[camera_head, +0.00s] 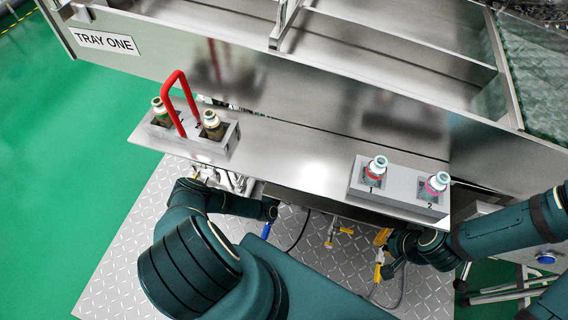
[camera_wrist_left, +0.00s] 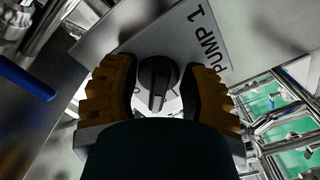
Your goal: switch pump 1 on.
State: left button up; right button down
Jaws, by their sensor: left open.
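The pump 1 switch (camera_wrist_left: 157,84) is a black rotary knob with a raised grip bar, on a grey metal panel beside the printed label PUMP 1 (camera_wrist_left: 202,38) in the left wrist view. The bar lies nearly upright in that picture. My left gripper (camera_wrist_left: 161,92) is open, with one ridged yellow-brown finger on each side of the knob and gaps visible. I cannot tell the exact depth between fingers and knob. In the head view the left gripper and the switch are hidden under the metal shelf. My right gripper (camera_head: 381,255) is open and empty below the shelf's front edge.
The metal shelf (camera_head: 300,168) carries a left block with a red handle (camera_head: 171,92) and a right block (camera_head: 395,188) with two small bottles. A blue lever (camera_wrist_left: 25,78) is left of the panel. Yellow-handled valves (camera_head: 336,231) are near the right gripper.

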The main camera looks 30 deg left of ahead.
pick_arm(q)
grip_shut()
jog(key=shift+m, duration=0.3)
jog(key=m, duration=0.3)
jog(key=shift+m, duration=0.4)
jog(key=m, duration=0.4)
jog(key=shift+a+m, duration=0.15)
jog(key=shift+m, duration=0.25)
dwell(0.4)
grip_release()
